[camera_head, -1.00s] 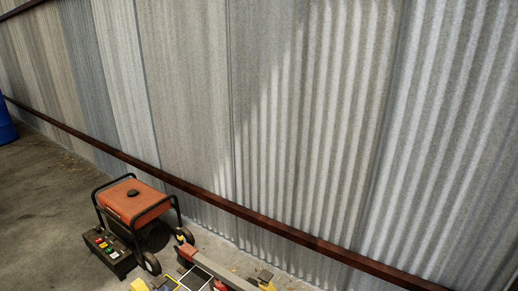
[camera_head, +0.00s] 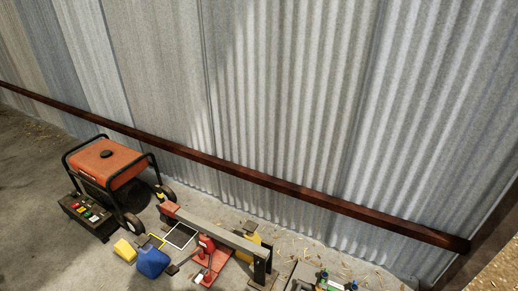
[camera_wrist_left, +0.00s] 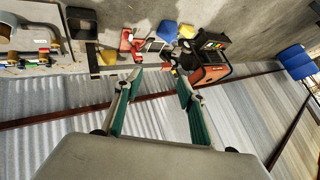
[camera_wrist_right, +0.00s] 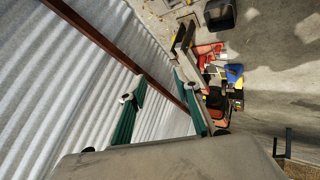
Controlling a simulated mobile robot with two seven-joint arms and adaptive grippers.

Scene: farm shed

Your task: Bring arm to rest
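My left gripper (camera_wrist_left: 160,88) shows in the left wrist view with its two green-padded fingers spread apart and nothing between them. My right gripper (camera_wrist_right: 158,82) shows in the right wrist view, also with its fingers apart and empty. Neither gripper shows in the head view. Both are clear of the objects on the floor, with the corrugated wall behind their fingers in the wrist views.
An orange generator (camera_head: 108,165) stands by the corrugated metal wall (camera_head: 290,90). Near it lie a blue container (camera_head: 152,262), a yellow one (camera_head: 125,250), a red jack (camera_head: 207,262) and a grey beam (camera_head: 215,232). A rusty rail (camera_head: 290,187) runs along the wall. Concrete floor at left is clear.

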